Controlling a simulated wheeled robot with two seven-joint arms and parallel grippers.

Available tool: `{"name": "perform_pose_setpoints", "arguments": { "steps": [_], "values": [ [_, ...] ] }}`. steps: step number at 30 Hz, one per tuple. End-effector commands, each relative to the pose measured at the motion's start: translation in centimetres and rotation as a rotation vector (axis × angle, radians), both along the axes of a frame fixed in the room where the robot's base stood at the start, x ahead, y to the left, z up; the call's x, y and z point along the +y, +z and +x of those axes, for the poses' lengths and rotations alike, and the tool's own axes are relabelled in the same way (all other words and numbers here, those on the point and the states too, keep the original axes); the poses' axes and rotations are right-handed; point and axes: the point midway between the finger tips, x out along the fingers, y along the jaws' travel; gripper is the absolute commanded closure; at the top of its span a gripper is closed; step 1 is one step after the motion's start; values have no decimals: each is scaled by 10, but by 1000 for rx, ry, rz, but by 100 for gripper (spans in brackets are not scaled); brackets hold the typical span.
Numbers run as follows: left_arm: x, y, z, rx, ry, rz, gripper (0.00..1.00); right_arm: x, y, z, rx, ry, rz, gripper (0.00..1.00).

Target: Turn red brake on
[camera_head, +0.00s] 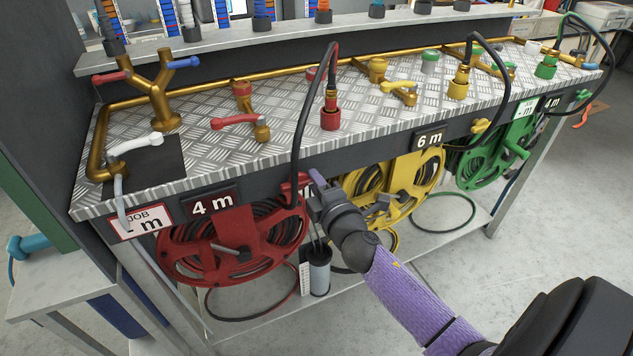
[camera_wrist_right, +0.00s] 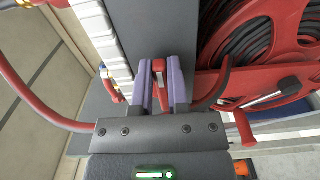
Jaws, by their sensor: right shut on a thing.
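The red hose reel (camera_head: 247,240) hangs under the front edge of the bench, below the 4 m sign; it also shows in the right wrist view (camera_wrist_right: 245,50). The red brake (camera_head: 297,188) is at the reel's upper right, partly hidden by my gripper. My right gripper (camera_head: 318,181) reaches it from the front right. In the right wrist view, the purple fingers (camera_wrist_right: 159,85) are closed around the narrow red brake handle (camera_wrist_right: 159,68), with part of it showing between them. My left gripper is not in view.
A yellow reel (camera_head: 405,190) and a green reel (camera_head: 495,155) hang farther right. A black hose (camera_head: 299,130) loops down close by my gripper. A grey canister (camera_head: 319,272) stands on the lower shelf below it. The floor at front right is open.

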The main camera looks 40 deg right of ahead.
Motion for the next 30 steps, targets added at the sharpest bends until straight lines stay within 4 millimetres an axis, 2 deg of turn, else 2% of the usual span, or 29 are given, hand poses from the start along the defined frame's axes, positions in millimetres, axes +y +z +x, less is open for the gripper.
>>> {"name": "perform_pose_setpoints", "arguments": {
  "steps": [3,4,9,17,20,30],
  "values": [
    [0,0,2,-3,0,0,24,1,-2,0,4,1,4,100],
    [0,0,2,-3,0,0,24,1,-2,0,4,1,4,79],
    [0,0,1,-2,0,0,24,1,-1,0,2,1,3,46],
    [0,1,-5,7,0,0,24,1,-1,-1,2,1,1,46],
    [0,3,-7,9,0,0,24,3,0,-9,1,1,2,46],
    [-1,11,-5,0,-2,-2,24,20,-1,-82,3,-1,4,46]
  ]
}}
